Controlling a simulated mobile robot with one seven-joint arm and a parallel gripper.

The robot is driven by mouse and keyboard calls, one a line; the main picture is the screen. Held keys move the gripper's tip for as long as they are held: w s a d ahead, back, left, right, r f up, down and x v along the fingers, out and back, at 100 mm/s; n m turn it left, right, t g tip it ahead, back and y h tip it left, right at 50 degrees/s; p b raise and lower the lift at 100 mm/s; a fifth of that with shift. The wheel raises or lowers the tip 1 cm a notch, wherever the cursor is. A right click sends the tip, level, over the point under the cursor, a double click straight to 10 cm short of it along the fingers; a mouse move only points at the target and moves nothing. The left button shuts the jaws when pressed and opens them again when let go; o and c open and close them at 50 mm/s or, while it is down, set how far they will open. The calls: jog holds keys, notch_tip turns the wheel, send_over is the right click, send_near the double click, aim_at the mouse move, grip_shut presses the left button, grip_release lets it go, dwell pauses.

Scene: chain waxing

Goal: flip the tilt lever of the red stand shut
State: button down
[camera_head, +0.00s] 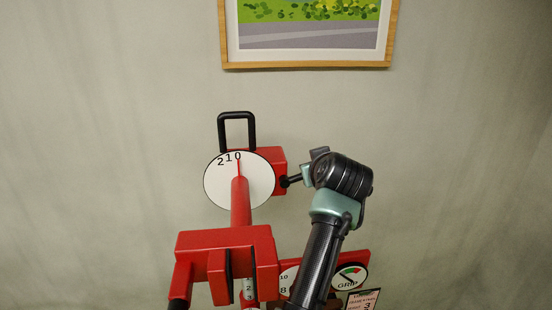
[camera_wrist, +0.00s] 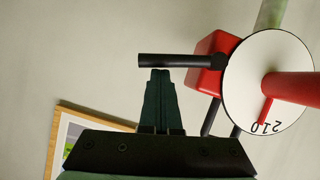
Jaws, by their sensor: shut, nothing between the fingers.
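The red stand (camera_head: 228,252) rises from the bottom of the head view, with a red block (camera_head: 280,157) behind a white dial at its top. A black lever (camera_head: 293,180) sticks out from the right side of this block. In the wrist view the lever (camera_wrist: 178,61) is a straight black bar running left from a round pivot beside the red block (camera_wrist: 207,68). My gripper (camera_wrist: 160,73) is shut and empty, its fingertips just below the bar; I cannot tell whether they touch it. In the head view my gripper (camera_head: 308,170) is beside the lever, partly hidden by my wrist.
The white dial (camera_head: 215,187) reads 2, 1, 0 with a red pointer. A black loop handle (camera_head: 236,115) stands above the block. A red gauge panel (camera_head: 320,262) marked GRIP is low behind my arm. A framed picture (camera_head: 308,65) hangs on the wall. Room to the right is free.

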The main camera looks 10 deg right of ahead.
jog(key=shift+d+f+m+y+b, duration=0.3)
jog(key=shift+f+m+y+b, duration=0.15)
jog(key=shift+f+m, duration=0.15)
jog(key=shift+d+f+m+y+b, duration=0.3)
jog(key=shift+f+m+y, duration=0.2)
jog(key=shift+f+m, duration=0.1)
jog(key=shift+d+f+m+y+b, duration=0.25)
jog(key=shift+f+m+y+b, duration=0.15)
jog(key=shift+f+m+y, duration=0.15)
jog(key=shift+f, duration=0.1)
